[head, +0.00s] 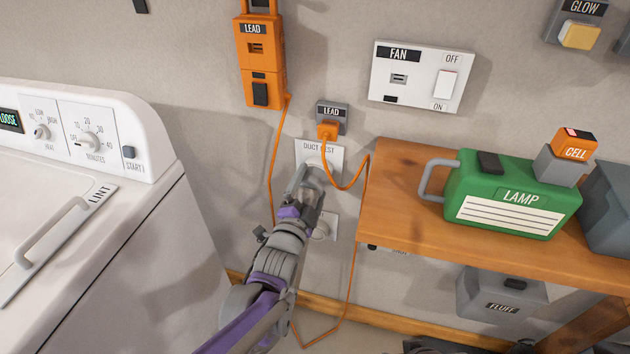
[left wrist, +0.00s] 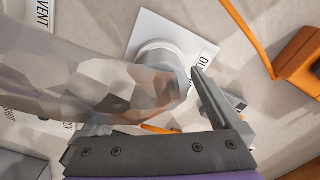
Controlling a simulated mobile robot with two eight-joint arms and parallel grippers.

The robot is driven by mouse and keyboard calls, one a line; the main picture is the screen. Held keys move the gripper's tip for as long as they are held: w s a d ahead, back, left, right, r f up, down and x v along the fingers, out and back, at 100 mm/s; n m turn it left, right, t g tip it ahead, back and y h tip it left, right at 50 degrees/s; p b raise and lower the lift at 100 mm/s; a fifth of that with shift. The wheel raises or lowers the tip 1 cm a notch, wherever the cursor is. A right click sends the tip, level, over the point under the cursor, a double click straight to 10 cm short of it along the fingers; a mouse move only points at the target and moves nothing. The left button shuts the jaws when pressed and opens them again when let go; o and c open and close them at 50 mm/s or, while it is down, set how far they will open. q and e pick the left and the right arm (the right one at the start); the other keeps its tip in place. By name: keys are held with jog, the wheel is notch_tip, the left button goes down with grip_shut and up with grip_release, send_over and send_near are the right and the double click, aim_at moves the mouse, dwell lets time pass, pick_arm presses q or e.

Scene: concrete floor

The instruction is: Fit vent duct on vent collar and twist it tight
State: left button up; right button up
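The duct (left wrist: 110,85), a grey faceted tube, runs across the left wrist view from the left. Its end is against or just in front of the round white peg of the duct rest plate (left wrist: 150,30). The duct rest (head: 312,150) is on the wall in the head view. My left gripper (head: 312,180) is in front of it and hides most of the duct. In the left wrist view one finger is beside the duct's end; the other is mostly hidden behind the duct, so its grip is unclear. A white plate (head: 329,224) with a round part, possibly the vent collar, is partly hidden behind my wrist. My right gripper is out of view.
The white dryer (head: 150,240) stands at left. A wooden bench (head: 400,215) at right bears a green lamp (head: 490,180). An orange lead (head: 350,187) loops from its wall socket close to my left gripper. A grey fluff box (head: 490,295) is low on the right.

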aim_at(309, 191)
pick_arm(q)
jog(key=c, duration=1.3)
jog(key=shift+s+a, duration=0.2)
jog(key=shift+s, duration=0.5)
jog(key=shift+p+v, duration=0.5)
jog(key=shift+v, duration=1.3)
jog(key=s+f+m+b, duration=0.1)
jog(key=f+m+b, duration=0.1)
jog(key=f, duration=0.6)
jog(key=s+a+f+m+b, duration=0.1)
jog(key=s+f+m+b, duration=0.1)
jog(key=f, duration=0.6)
jog(key=s+f+m+b, duration=0.1)
jog(key=f+b, duration=0.3)
jog(key=f, duration=0.4)
jog(key=shift+s+a+m, duration=0.3)
jog(key=shift+s+m, duration=0.05)
jog(key=shift+m, duration=0.15)
